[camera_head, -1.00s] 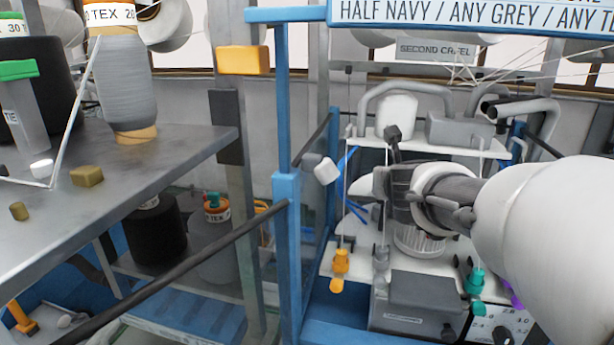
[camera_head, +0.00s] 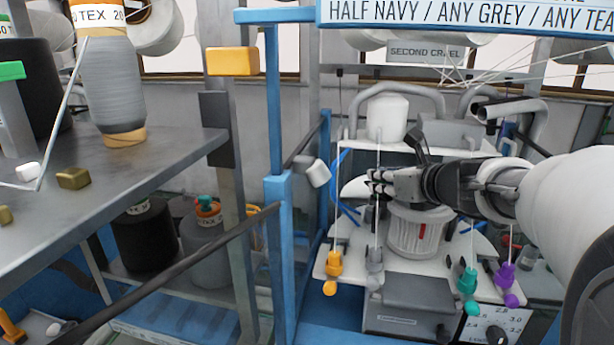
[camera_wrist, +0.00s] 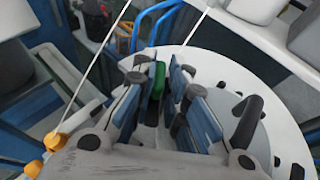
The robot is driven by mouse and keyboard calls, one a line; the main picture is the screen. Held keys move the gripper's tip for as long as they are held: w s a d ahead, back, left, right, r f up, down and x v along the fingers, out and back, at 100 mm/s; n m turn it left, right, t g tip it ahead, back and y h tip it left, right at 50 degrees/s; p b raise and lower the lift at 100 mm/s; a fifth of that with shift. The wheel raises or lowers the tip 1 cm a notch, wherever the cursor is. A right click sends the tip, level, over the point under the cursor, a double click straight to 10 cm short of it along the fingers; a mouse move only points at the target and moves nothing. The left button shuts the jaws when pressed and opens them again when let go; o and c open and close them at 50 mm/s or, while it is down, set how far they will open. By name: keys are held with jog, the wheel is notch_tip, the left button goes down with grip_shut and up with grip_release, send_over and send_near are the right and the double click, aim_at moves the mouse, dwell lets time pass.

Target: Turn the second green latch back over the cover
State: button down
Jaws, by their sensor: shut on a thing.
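My gripper (camera_head: 376,184) reaches in from the right, above the white ribbed cylinder (camera_head: 413,238) of the knitting machine. In the wrist view its two blue-padded fingers (camera_wrist: 160,105) stand on either side of a green latch (camera_wrist: 157,79) and are shut on it. Only the latch's upper part shows; the rest is hidden between the fingers. A white curved cover (camera_wrist: 232,75) lies below and around the fingers. In the head view the latch is hidden by the gripper, and I cannot tell its exact angle. No other green latch shows clearly.
Thin yarns run down to the orange (camera_head: 334,263), grey (camera_head: 374,262), teal (camera_head: 468,281) and purple (camera_head: 504,278) feeders around the machine. A white cone (camera_head: 386,117) stands behind. A blue post (camera_head: 282,240) and the grey table (camera_head: 140,165) are to the left.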

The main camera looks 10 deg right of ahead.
jog(key=n+y+p, duration=0.1)
jog(key=n+g+y+p, duration=0.1)
jog(key=n+y+p, duration=0.1)
jog(key=shift+w+d+r+g+y, duration=0.1)
jog(key=shift+d+g+y, duration=0.2)
jog(key=shift+n+g+y+p, duration=0.5)
jog(key=shift+n+y+p, duration=0.3)
jog(key=shift+n+p, duration=0.25)
jog(key=c, duration=1.7)
grip_release()
jog(key=v, duration=1.2)
jog(key=shift+d, duration=0.2)
jog(key=shift+w, duration=0.15)
